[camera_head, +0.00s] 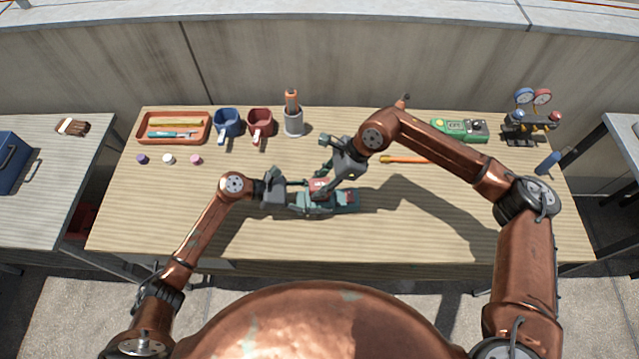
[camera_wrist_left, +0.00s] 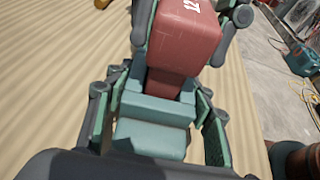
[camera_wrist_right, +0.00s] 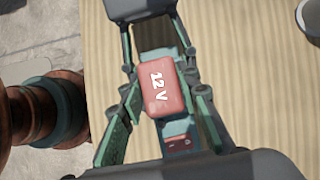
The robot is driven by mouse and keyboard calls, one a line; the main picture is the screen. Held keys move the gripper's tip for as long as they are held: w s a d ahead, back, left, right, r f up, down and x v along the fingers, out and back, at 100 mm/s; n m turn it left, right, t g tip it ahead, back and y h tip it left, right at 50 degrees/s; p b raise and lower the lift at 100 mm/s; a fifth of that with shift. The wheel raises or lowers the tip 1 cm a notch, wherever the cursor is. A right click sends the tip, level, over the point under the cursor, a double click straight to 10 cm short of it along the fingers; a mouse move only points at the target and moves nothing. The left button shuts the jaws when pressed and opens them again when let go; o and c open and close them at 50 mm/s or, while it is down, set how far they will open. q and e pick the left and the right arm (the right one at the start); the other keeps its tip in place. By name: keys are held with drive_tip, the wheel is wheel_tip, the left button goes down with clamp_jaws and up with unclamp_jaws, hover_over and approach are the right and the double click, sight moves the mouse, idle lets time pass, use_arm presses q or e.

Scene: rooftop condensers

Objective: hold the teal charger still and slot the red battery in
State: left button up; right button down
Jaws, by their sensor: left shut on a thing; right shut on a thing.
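The teal charger (camera_head: 346,201) lies on the table's front middle; it also shows in the left wrist view (camera_wrist_left: 150,140). My left gripper (camera_head: 305,198) is shut on its left end. The red battery (camera_head: 318,184), marked 12 V in the right wrist view (camera_wrist_right: 162,95), is upright over the charger. My right gripper (camera_head: 324,180) is shut on it from above. In the left wrist view the battery (camera_wrist_left: 183,40) has a narrower foot that meets the charger's raised teal block. I cannot tell how deep the foot sits; the slot is hidden.
An orange-handled tool (camera_head: 405,159), green meter (camera_head: 455,129) and gauge set (camera_head: 531,125) are at the right. The front right is clear.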

drive_tip(key=shift+f, duration=0.15)
drive_tip(key=shift+f, duration=0.35)
drive_tip(key=shift+f, duration=0.55)
drive_tip(key=c, duration=1.4)
unclamp_jaws()
drive_tip(key=shift+f, duration=0.1)
drive_tip(key=shift+d, duration=0.1)
use_arm(q)
drive_tip(key=shift+r, duration=0.1)
use_arm(e)
drive_tip(key=v, duration=1.2)
